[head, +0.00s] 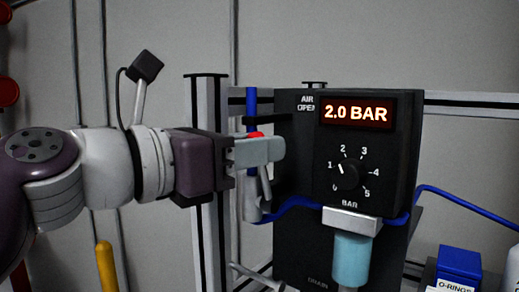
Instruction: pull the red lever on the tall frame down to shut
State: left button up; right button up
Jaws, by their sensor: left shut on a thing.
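The red lever (256,134) shows only as a small red patch just above the fingers of my left gripper (264,151). The fingers are shut on it and hide most of it, so its exact angle is hard to tell. It sits at the valve beside the tall metal frame post (205,110), left of the dark regulator panel. My left arm comes in level from the left. My right gripper is out of view.
The panel display (356,112) reads 2.0 BAR, above a pressure knob (347,176). A pale blue bowl (351,252) hangs below it. Blue tubing (289,203) runs close below the gripper. A blue O-rings box (459,262) stands at lower right.

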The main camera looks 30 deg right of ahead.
pick_arm(q)
jog(key=shift+a, duration=0.2)
jog(key=shift+f, duration=0.1)
